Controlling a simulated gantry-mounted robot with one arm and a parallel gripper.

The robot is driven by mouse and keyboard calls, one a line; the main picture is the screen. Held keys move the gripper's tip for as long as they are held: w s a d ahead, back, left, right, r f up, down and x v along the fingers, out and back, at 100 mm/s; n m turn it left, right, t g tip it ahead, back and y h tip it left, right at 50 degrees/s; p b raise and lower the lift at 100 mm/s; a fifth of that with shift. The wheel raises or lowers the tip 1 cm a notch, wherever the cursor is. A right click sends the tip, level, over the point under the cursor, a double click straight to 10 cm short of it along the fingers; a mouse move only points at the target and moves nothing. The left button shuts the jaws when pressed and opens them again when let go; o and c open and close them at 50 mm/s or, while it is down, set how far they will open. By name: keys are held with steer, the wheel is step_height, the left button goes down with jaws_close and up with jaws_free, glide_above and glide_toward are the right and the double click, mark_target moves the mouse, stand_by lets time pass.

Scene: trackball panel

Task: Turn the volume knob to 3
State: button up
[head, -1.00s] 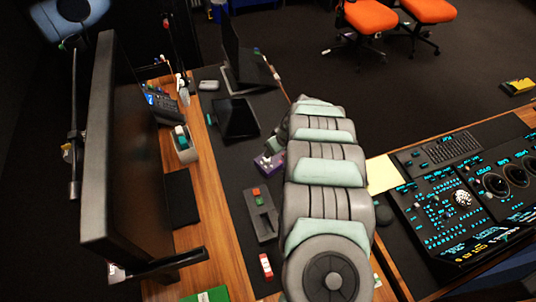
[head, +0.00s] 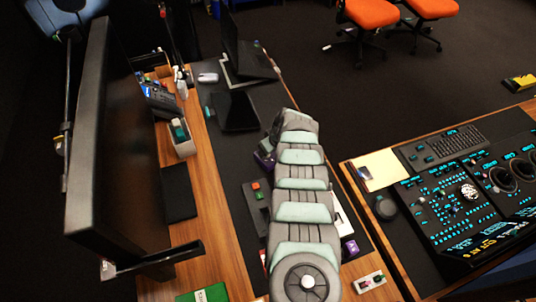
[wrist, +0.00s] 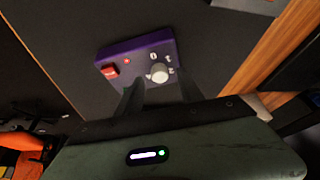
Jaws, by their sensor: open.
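A purple control box (wrist: 140,62) lies on the dark desk mat in the wrist view. Its pale round knob (wrist: 159,73) is on the right, with white markings around it that are too small to read. My gripper (wrist: 160,92) is open and empty, with its two dark fingers on either side below the knob. I cannot tell whether they touch it. In the head view my arm hides the gripper.
The purple box also has a red button (wrist: 109,71) and a small red light. A grey box with red and green buttons (head: 256,205) stands left of my arm. A large monitor (head: 100,140) stands at left. A lit console (head: 455,205) is at right.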

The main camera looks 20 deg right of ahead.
steer(key=shift+f+b, duration=0.3)
steer(key=shift+f, duration=0.3)
steer(key=shift+w, duration=0.2)
steer(key=shift+c, duration=0.5)
steer(key=shift+a, duration=0.1)
jaws_close()
